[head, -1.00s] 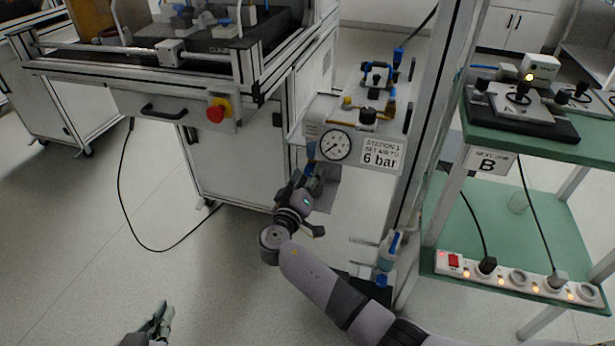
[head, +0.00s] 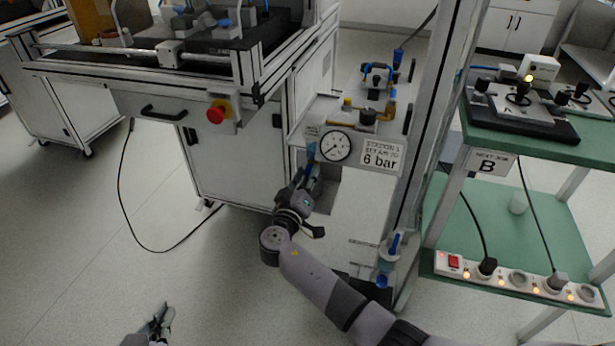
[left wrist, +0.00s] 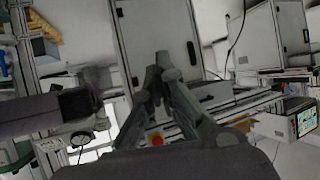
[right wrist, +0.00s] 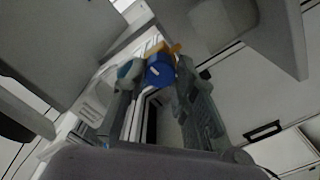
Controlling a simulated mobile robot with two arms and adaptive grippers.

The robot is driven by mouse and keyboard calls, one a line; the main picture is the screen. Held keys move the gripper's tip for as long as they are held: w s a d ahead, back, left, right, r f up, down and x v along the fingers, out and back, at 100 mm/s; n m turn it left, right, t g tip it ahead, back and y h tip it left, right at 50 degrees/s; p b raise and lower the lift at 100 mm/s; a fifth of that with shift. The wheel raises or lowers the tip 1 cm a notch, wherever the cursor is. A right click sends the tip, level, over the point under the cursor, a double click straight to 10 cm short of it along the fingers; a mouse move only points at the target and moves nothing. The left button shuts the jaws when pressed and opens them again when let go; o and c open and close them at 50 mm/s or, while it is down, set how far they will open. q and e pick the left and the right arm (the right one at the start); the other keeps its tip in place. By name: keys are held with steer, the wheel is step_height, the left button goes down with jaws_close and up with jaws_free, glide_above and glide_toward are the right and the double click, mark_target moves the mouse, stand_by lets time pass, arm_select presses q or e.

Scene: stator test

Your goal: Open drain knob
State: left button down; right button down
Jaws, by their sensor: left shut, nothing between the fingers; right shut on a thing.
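A blue knob (right wrist: 160,70) sits between the fingertips of my right gripper (right wrist: 158,78) in the right wrist view, with a small yellow-orange part just behind it. In the head view my right gripper (head: 312,182) is below the pressure gauge (head: 335,146), at the underside of the station, with blue parts showing beside its fingers. It is shut on the blue knob, and its fingers hide most of the knob there. My left gripper (head: 162,320) is low at the bottom left, over the floor, shut and empty; its fingertips meet in the left wrist view (left wrist: 160,68).
A "6 bar" sign (head: 382,156) is right of the gauge. A clear bottle with a blue top (head: 389,252) is mounted low by the post (head: 430,130). A red emergency button (head: 215,115) is on the bench at left. A green shelf (head: 530,245) carries a power strip (head: 515,278).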

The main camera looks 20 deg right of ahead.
arm_select(q)
steer(key=shift+s+f, duration=0.1)
steer(key=shift+f, duration=0.05)
arm_select(e)
steer(key=shift+n, duration=0.4)
arm_select(q)
steer(key=s+a+f+g+y+p, duration=0.1)
steer(key=s+a+f+g+p, duration=0.1)
steer(key=s, duration=0.4)
steer(key=s+a+f+g+y+p, duration=0.1)
steer(key=s+a+f+g+p, duration=0.1)
steer(key=s+g, duration=0.4)
step_height(320, 180, down, 3)
steer(key=shift+s+a+r+g+p, duration=0.15)
steer(key=shift+s+a+g+p, duration=0.25)
steer(key=shift+p, duration=0.4)
arm_select(e)
steer(key=n, duration=1.6)
steer(key=shift+f, duration=0.15)
arm_select(q)
steer(key=shift+d, duration=0.1)
steer(key=shift+r, duration=0.1)
arm_select(e)
steer(key=c, duration=1.3)
jaws_free()
